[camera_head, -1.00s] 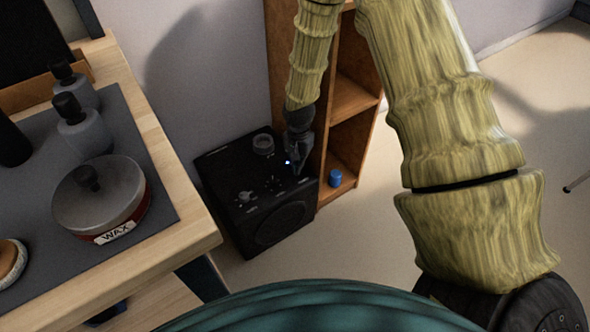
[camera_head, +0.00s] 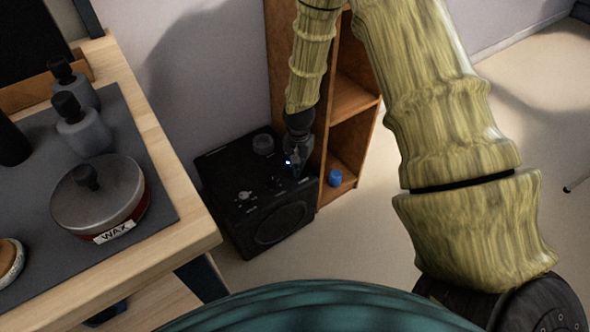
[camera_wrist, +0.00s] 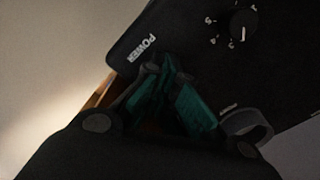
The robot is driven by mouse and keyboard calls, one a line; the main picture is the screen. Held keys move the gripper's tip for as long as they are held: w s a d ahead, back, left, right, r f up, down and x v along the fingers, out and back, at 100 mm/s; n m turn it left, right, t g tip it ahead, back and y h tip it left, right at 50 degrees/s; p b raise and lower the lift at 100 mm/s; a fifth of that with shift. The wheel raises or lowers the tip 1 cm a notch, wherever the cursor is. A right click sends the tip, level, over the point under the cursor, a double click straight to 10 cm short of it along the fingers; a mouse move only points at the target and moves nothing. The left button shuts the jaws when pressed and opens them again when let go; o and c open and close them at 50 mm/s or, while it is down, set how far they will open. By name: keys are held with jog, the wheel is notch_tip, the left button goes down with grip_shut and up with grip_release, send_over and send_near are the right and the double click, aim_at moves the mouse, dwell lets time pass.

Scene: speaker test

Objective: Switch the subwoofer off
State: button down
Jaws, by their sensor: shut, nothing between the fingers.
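The black subwoofer (camera_head: 235,205) stands on the floor beside the wooden shelf, its top face carrying knobs and markings. In the wrist view its dark panel (camera_wrist: 190,30) shows the word POWER (camera_wrist: 142,48) and a round knob (camera_wrist: 243,25) with a numbered scale. My gripper (camera_head: 296,172) is over the right part of the subwoofer's top, fingers pointing down. In the wrist view my shut fingers (camera_wrist: 168,72) are just below the POWER label and hide what lies under them. I cannot tell whether they touch the panel. A small bluish-white light (camera_head: 288,162) shows near the gripper.
A wooden shelf (camera_head: 352,100) stands close on the right of the gripper, with a small blue object (camera_head: 335,178) at its foot. A table (camera_head: 185,195) at left holds a WAX tin (camera_head: 100,195) and bottles (camera_head: 82,128). Floor at right is open.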

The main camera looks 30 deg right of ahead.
jog(key=shift+f, duration=0.35)
dwell(0.3)
jog(key=shift+r+p, duration=3.5)
jog(key=shift+r, duration=0.05)
jog(key=shift+f, duration=0.1)
